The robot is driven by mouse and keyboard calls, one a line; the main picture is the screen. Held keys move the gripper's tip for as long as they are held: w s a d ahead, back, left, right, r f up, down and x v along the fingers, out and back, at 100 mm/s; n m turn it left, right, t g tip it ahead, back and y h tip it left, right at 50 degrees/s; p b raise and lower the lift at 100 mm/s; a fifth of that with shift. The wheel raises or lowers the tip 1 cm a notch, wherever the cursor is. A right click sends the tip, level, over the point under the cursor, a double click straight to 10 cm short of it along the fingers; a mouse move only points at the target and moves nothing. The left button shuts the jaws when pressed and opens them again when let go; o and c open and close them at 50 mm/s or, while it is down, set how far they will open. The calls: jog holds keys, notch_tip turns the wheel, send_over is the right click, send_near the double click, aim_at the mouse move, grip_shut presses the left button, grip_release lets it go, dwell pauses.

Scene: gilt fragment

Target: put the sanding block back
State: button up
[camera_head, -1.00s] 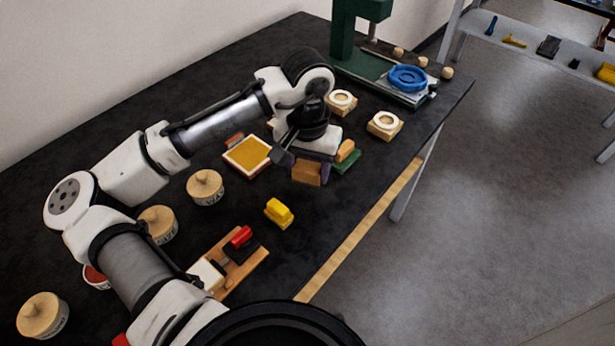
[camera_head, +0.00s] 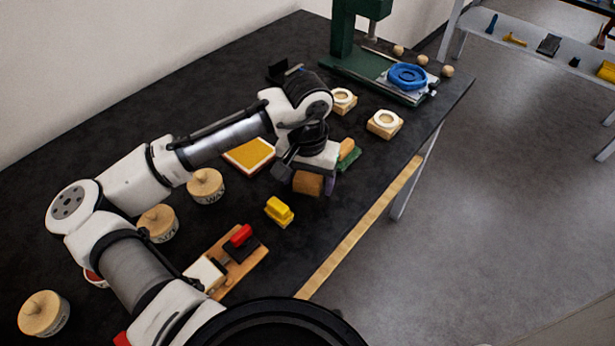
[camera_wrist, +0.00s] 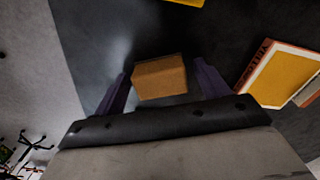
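A brown block (camera_head: 308,183), which looks like the sanding block, is between the purple fingers of my gripper (camera_head: 312,186). In the wrist view the block (camera_wrist: 160,77) sits between the two fingertips (camera_wrist: 164,75), close to the left one; a thin dark gap seems to show at the right one. It has moved along with my gripper, so it appears held. It is near the table's front edge, and its height above the table is hard to tell. No spot for it can be made out for certain.
A yellow block (camera_head: 279,210) and a wooden board with a red-handled tool (camera_head: 240,236) lie in front. A yellow-topped pad (camera_head: 249,153) is left of my gripper, a green piece (camera_head: 349,160) right of it. Lidded jars (camera_head: 205,186) stand left. A green press (camera_head: 343,40) stands behind.

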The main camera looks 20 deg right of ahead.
aim_at(307, 178)
jog(key=shift+r, duration=0.1)
notch_tip(307, 178, up, 12)
jog(key=shift+b, duration=0.3)
dwell(0.7)
